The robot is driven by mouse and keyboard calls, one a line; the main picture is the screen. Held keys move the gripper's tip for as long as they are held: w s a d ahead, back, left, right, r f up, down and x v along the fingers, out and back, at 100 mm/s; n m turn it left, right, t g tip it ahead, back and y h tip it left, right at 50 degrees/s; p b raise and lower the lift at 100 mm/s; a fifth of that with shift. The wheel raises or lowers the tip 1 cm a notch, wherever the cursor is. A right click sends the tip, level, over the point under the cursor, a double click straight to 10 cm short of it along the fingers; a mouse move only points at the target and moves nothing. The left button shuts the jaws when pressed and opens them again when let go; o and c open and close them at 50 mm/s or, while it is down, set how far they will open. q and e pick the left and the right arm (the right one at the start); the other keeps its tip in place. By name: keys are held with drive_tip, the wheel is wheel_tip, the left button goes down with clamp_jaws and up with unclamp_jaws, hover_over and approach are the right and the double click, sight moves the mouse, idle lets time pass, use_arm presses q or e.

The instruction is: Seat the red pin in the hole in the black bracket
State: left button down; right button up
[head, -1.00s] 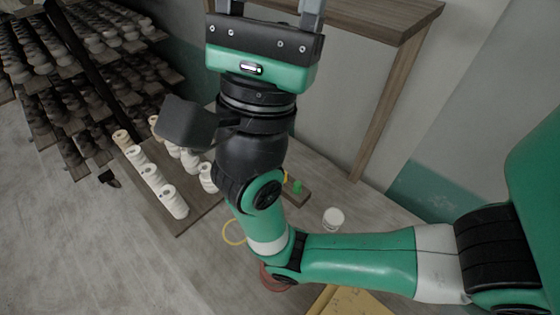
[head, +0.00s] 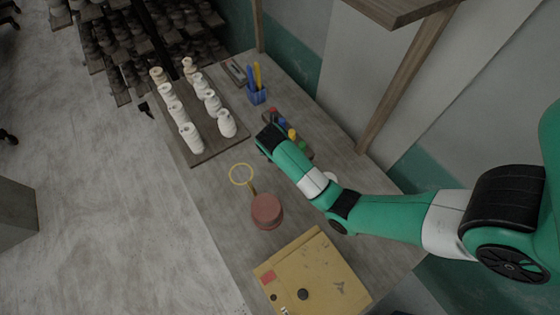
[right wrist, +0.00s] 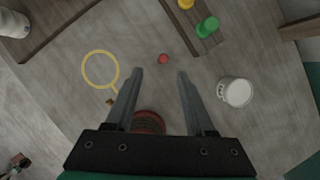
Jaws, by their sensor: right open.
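A small round red piece, which looks like the red pin (right wrist: 163,58) seen end-on, is on the table in the right wrist view. My right gripper (right wrist: 160,74) is open and empty, with the red piece showing between and just beyond its fingertips. In the head view my right arm hides the gripper and that spot. I cannot make out the black bracket for certain; a small dark item (head: 145,108) shows at the table's left edge. My left gripper is not in view.
A peg block (right wrist: 196,30) with yellow and green pegs is close by. A white cup (right wrist: 236,92), a yellow hoop tool (right wrist: 100,68) and a reddish round pot (head: 267,211) stand around. White pots fill a board (head: 203,155). A yellow board (head: 335,268) lies in front.

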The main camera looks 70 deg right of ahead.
drive_tip(key=x, duration=0.3)
drive_tip(key=b+x, duration=0.1)
drive_tip(key=x, duration=0.1)
drive_tip(key=b+x, duration=0.1)
drive_tip(key=x, duration=0.2)
drive_tip(key=shift+s+d+f, duration=0.1)
drive_tip(key=shift+s+f, duration=0.2)
drive_tip(key=shift+f, duration=0.05)
drive_tip(key=shift+w+d+f, duration=0.1)
drive_tip(key=shift+d+f, duration=0.1)
drive_tip(key=shift+f, duration=0.15)
clamp_jaws()
